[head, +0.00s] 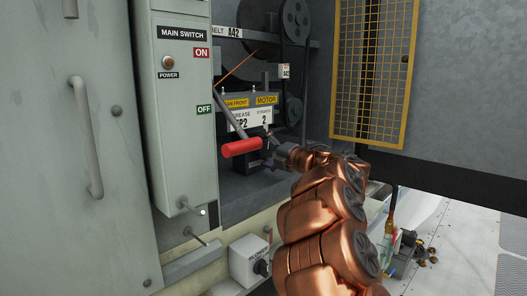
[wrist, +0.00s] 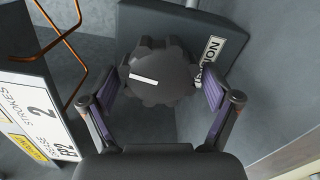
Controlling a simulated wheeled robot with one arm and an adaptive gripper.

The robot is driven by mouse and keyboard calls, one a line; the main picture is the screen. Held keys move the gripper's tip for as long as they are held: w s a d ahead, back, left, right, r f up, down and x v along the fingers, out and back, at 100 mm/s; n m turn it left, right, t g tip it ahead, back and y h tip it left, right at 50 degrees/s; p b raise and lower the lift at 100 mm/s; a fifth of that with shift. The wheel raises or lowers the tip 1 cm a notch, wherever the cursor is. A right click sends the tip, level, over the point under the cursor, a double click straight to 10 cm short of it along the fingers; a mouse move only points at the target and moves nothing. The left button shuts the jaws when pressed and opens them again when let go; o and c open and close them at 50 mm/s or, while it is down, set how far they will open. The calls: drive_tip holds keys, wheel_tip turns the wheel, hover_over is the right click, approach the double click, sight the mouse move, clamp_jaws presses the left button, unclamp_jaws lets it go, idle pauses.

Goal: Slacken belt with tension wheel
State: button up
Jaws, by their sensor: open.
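The tension wheel (wrist: 160,72) is a dark scalloped knob with a white pointer mark, in the middle of the wrist view. A partly hidden label (wrist: 212,50) beside it shows a few letters. My gripper (wrist: 160,92) is open, with one finger on each side of the wheel; I cannot tell if either finger touches it. In the head view my gripper (head: 272,147) reaches into the machine bay and the wheel cannot be made out. The belt's upper pulley (head: 296,20) and a smaller lower pulley (head: 293,110) show behind it; the belt's tightness cannot be judged.
A red-handled lever (head: 242,148) crosses in front of the bay, close to my gripper. The main switch box (head: 183,80) stands at left. A yellow mesh guard (head: 374,70) hangs open at right. A copper tube (wrist: 65,45) and a grease label (wrist: 35,105) lie left of the wheel.

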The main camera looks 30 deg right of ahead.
drive_tip(key=v, duration=1.1)
drive_tip(key=shift+s, duration=0.4)
drive_tip(key=shift+d, duration=0.1)
drive_tip(key=s+d+r+m+g+h+p, duration=0.2)
drive_tip(key=r+m+h+p, duration=0.4)
drive_tip(key=r+m+h, duration=0.15)
drive_tip(key=s+d+r+m+g+h+p, duration=0.1)
drive_tip(key=d+r+m+h+p, duration=0.1)
drive_tip(key=r+m+h+p, duration=0.55)
drive_tip(key=s+a+f+m+g+y+p, duration=0.65)
drive_tip(key=s+a+f+m+g, duration=0.3)
drive_tip(key=s+a+f, duration=0.6)
drive_tip(key=s+a+f+n+g+y+p, duration=0.1)
drive_tip(key=s+a+g+y+p, duration=0.3)
drive_tip(key=s+a, duration=1.3)
drive_tip(key=a+f+g+p, duration=0.1)
drive_tip(key=a+g, duration=0.1)
drive_tip(key=g, duration=0.1)
drive_tip(key=shift+s, duration=0.3)
